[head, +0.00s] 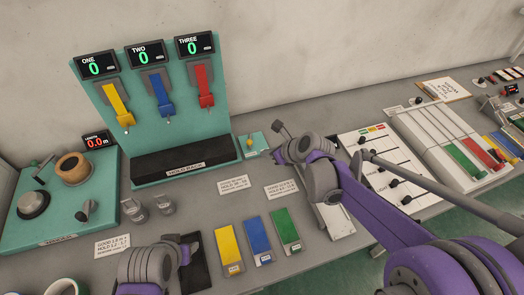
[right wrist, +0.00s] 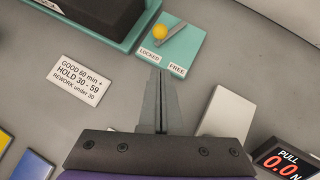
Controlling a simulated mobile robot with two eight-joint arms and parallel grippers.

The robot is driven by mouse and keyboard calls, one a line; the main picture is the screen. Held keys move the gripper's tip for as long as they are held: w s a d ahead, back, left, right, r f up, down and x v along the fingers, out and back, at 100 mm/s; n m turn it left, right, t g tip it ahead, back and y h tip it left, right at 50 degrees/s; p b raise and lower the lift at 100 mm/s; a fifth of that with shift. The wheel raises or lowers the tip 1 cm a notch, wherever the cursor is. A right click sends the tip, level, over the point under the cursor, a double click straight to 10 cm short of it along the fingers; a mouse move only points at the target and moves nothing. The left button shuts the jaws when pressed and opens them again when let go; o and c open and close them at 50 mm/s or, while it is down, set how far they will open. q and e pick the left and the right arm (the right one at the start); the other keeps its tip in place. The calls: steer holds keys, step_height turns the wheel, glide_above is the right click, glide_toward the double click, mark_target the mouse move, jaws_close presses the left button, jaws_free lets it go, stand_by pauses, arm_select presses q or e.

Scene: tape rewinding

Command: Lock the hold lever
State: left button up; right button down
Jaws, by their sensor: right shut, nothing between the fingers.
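The hold lever stands on a small teal plate (head: 259,151) beside the HOLD RACK base. Its yellow ball knob (head: 249,142) shows in the head view, and the knob (right wrist: 160,32) and a grey bar (right wrist: 177,43) show in the right wrist view. The plate carries the labels LOCKED on the left and FREE on the right. The knob is on the LOCKED side; I cannot tell whether the lever is fully seated. My right gripper (right wrist: 161,76) is shut and empty, its tips at the plate's near edge, apart from the knob. My left gripper (head: 184,251) is at the lower left, its fingers unclear.
The teal rack (head: 163,102) with yellow, blue and red levers rises behind. Yellow, blue and green blocks (head: 257,240) lie in front. A white card reading HOLD 30 - 59 (right wrist: 88,82) lies left of the gripper. A PULL readout (right wrist: 284,155) is at right.

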steer(key=a+v, duration=0.1)
steer(key=v, duration=0.8)
steer(key=shift+s+d+r, duration=0.2)
steer(key=shift+s+r, duration=0.1)
steer(key=shift+s, duration=0.25)
